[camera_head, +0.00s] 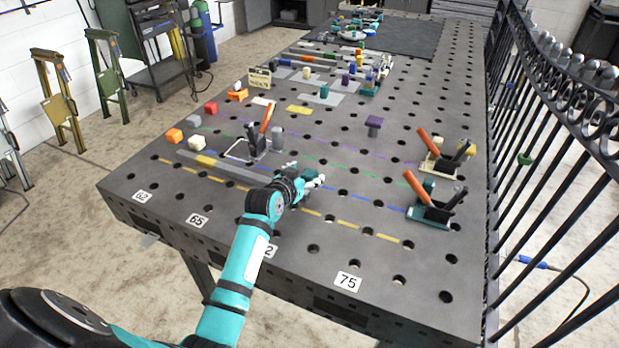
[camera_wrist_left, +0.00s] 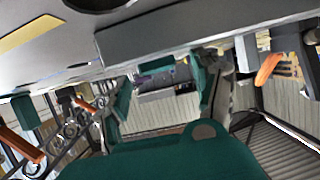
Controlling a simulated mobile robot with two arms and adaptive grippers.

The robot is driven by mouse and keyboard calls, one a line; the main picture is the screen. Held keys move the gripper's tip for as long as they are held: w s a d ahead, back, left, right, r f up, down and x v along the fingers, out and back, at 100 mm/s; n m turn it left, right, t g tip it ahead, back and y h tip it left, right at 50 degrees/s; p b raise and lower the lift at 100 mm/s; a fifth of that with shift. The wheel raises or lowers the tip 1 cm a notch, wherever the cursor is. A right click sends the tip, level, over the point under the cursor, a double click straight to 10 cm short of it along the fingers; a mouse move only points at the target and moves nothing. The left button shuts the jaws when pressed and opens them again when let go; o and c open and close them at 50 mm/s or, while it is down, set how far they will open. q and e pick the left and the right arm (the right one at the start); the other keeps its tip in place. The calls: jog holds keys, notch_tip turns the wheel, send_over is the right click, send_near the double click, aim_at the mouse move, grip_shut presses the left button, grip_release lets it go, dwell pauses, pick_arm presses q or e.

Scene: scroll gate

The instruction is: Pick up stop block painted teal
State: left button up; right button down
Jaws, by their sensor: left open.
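Small teal blocks show in the head view: one (camera_head: 324,91) on a grey plate further back, and one (camera_head: 428,185) by the teal-based toggle clamp (camera_head: 430,212) at the right. I cannot tell which is the stop block. My left gripper (camera_head: 307,177) is low over the near middle of the table, open, with no block seen in it, left of the clamp and apart from it. The left wrist view looks upside down; a teal piece (camera_wrist_left: 22,111) shows at its left edge, and another teal piece (camera_wrist_left: 156,63) shows beyond the fingers. My right gripper is not seen.
The perforated table (camera_head: 330,262) has a grey bar (camera_head: 225,167) left of my gripper. A second orange-handled clamp (camera_head: 445,158) stands at the right, another (camera_head: 258,138) at the left. A purple block (camera_head: 374,122) stands mid-table. A black railing (camera_head: 560,130) runs along the right edge.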

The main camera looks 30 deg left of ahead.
pick_arm(q)
jog(key=shift+x, duration=0.75)
jog(key=shift+c, duration=0.5)
grip_shut()
